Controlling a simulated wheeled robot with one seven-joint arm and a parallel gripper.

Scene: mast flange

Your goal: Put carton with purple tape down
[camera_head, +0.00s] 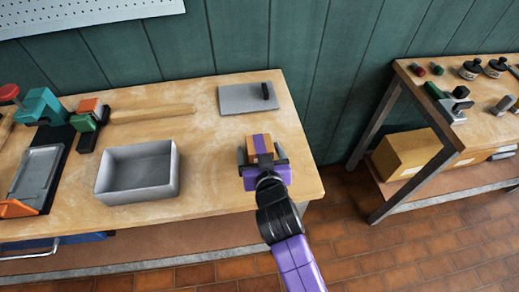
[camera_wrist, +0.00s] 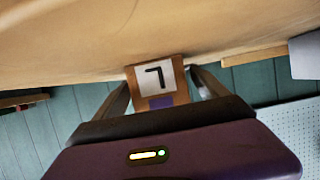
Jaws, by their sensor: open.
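The carton with purple tape (camera_head: 259,145) is a small brown box with a purple strip along its top. It stands at the right part of the workbench (camera_head: 215,165), near the front right. In the wrist view the carton (camera_wrist: 157,80) shows a white label with a black mark like a 7 and a purple patch. My gripper (camera_head: 263,158) is open, with one finger on each side of the carton. The wrist view shows my gripper (camera_wrist: 161,84) around it too. The carton's underside is hidden, so its contact with the bench top is not clearly seen.
A grey plate with a black peg (camera_head: 240,98) lies behind the carton. An empty grey open bin (camera_head: 125,190) stands to the left, with clamps and tools (camera_head: 42,108) farther left. A second bench (camera_head: 440,85) stands at right across a floor gap, with a cardboard box (camera_head: 405,155) below.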

